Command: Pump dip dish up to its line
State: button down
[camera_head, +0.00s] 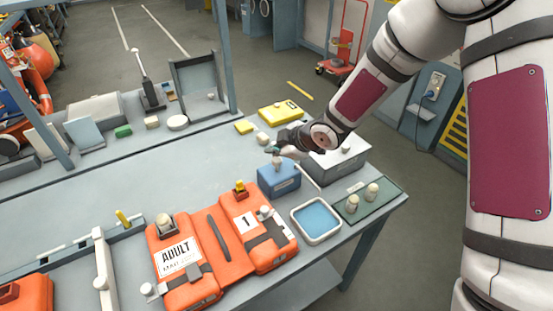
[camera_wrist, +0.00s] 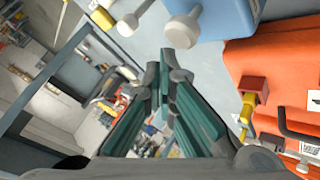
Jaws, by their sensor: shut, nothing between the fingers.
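The dip dish (camera_head: 317,219) is a white, square-cornered tray holding blue liquid, near the front right of the bench. I cannot make out its line. A blue box (camera_head: 279,181) with a pale knob on top, apparently the pump, stands just behind and left of the dish. In the wrist view the blue box (camera_wrist: 208,14) is at the top, with a white knob (camera_wrist: 182,31) in front of it. My gripper (camera_head: 271,150) is shut and empty, behind and above the blue box. Its fingertips (camera_wrist: 168,66) appear close to the knob; contact cannot be told.
An orange ADULT case (camera_head: 215,229) lies left of the dish. A grey box (camera_head: 338,160) stands behind it, partly under my arm. A green mat (camera_head: 361,210) with two pale pegs lies to the right. A yellow case (camera_head: 281,111) is farther back. The bench's left middle is clear.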

aim_at(275, 161)
jog(key=shift+r+p, duration=1)
jog(key=shift+r, duration=1.55)
